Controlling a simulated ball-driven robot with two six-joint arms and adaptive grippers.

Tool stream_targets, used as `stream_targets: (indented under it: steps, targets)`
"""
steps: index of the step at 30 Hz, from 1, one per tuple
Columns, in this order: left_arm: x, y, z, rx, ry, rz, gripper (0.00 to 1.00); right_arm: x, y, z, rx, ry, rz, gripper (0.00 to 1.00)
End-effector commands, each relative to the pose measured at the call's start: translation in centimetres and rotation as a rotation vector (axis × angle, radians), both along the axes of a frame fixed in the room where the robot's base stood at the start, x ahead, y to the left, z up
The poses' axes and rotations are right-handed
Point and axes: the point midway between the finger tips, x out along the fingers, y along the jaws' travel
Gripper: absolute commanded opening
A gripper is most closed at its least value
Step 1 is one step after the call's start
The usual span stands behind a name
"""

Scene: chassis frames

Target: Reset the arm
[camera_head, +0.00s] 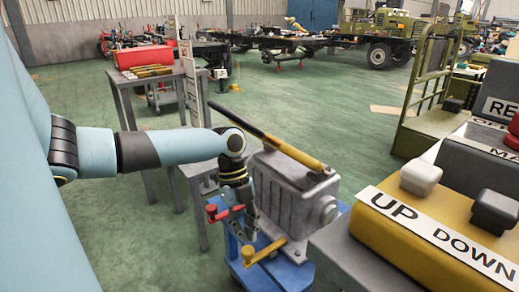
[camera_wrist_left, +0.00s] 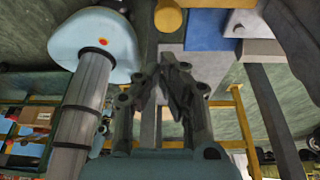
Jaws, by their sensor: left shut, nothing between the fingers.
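My left arm (camera_head: 165,148) is pale blue with black joints and reaches in from the left in the head view. Its gripper (camera_head: 244,228) hangs downward from the wrist, in front of a grey machine (camera_head: 290,195) on a blue base (camera_head: 268,278). It overlaps a red-handled lever (camera_head: 212,212) in the picture; I cannot tell whether they touch. In the left wrist view the gripper's dark fingers (camera_wrist_left: 165,72) come together at the tips, with nothing held. My right gripper is in neither view.
A yellow control box (camera_head: 410,235) marked UP and DOWN stands at right. A table (camera_head: 125,85) stands behind my arm.

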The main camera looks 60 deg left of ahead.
Motion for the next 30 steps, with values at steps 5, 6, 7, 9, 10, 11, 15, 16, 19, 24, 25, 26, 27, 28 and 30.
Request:
stream_targets:
  steps: [5, 6, 7, 9, 10, 11, 15, 16, 19, 24, 25, 26, 27, 28, 30]
  targets:
    - [0.0, 0.0, 0.0, 0.000, 0.000, 0.000, 0.00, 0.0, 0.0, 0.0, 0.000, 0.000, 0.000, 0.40]
    - [0.0, 0.0, 0.0, 0.000, 0.000, 0.000, 0.00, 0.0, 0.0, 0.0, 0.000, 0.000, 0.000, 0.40]
    - [0.0, 0.0, 0.0, 0.000, 0.000, 0.000, 0.00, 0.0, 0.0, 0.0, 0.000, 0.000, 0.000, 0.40]
    - [-0.2, -0.1, -0.1, -0.002, 0.003, 0.000, 0.00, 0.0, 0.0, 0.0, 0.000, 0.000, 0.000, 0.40]
    - [-0.4, -0.3, -0.3, -0.007, 0.007, 0.001, 0.00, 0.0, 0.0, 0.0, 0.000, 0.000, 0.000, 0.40]
    - [-0.6, -0.8, -0.6, -0.016, 0.011, 0.003, 0.00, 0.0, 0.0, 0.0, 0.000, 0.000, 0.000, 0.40]
    - [-4.3, -4.0, -5.1, -0.078, 0.091, 0.056, 0.00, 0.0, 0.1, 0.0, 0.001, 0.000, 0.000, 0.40]
    - [-5.6, -4.6, -6.9, -0.074, 0.115, 0.088, 0.00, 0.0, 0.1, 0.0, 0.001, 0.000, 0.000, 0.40]
    - [-10.3, -5.9, -13.7, -0.010, 0.208, 0.286, 0.00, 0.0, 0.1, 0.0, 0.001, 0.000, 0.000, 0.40]
    - [-20.4, -8.6, -23.8, 0.188, 0.336, 0.690, 0.00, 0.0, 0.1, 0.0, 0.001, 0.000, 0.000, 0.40]
    - [-22.4, -9.3, -25.2, 0.226, 0.349, 0.763, 0.00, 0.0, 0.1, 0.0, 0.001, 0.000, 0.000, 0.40]
    - [-24.5, -10.0, -26.5, 0.263, 0.359, 0.835, 0.00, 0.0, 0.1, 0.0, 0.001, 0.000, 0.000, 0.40]
    - [-27.2, -11.1, -28.1, 0.311, 0.362, 0.932, 0.00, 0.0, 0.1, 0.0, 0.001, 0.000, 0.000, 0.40]
    - [-29.1, -12.0, -29.0, 0.340, 0.356, 1.004, 0.00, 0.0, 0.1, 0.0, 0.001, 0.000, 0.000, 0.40]
    - [-32.1, -13.4, -30.5, 0.379, 0.322, 1.152, 0.00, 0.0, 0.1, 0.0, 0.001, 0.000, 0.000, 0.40]
